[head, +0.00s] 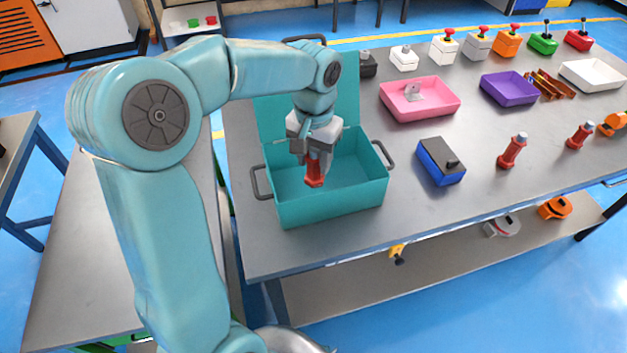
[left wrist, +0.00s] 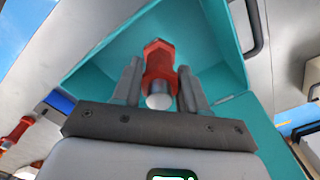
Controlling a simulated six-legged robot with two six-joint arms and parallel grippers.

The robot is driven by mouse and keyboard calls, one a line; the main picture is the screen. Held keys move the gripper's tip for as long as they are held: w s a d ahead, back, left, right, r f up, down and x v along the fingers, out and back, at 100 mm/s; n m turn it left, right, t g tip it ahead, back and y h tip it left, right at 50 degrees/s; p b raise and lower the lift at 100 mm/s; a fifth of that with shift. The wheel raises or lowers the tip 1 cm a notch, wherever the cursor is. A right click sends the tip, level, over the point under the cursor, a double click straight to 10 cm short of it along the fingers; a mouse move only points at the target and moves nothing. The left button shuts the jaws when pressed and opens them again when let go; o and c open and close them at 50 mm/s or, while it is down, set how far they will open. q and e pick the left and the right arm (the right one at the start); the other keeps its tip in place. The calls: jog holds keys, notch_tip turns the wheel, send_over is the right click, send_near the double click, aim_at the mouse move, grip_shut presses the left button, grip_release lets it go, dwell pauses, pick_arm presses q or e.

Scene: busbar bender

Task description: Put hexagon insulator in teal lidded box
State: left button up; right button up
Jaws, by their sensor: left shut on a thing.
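The teal lidded box (head: 335,208) stands open near the left end of the table, its lid (head: 268,118) raised at the back. My left gripper (head: 314,160) is over the opening of the box and shut on a red hexagon insulator (head: 314,178), which points down. In the left wrist view the red insulator (left wrist: 158,62) sits between the two fingers, with a pale rounded metal end toward the camera. Teal box walls (left wrist: 100,58) surround it there. I cannot tell whether the insulator touches the box floor. My right gripper is not in view.
A blue box with a dark top (head: 440,162) stands right of the teal box. A pink tray (head: 420,100), a purple tray (head: 509,89) and a white tray (head: 594,76) lie behind. The front table strip is clear.

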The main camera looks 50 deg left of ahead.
aim_at(314, 180)
pick_arm(q)
notch_tip(314, 180, down, 7)
jog(key=shift+r, duration=0.1)
jog(key=shift+w, duration=0.15)
jog(key=shift+f+b, duration=0.35)
jog(key=o, duration=1.1)
jog(key=shift+r, duration=0.1)
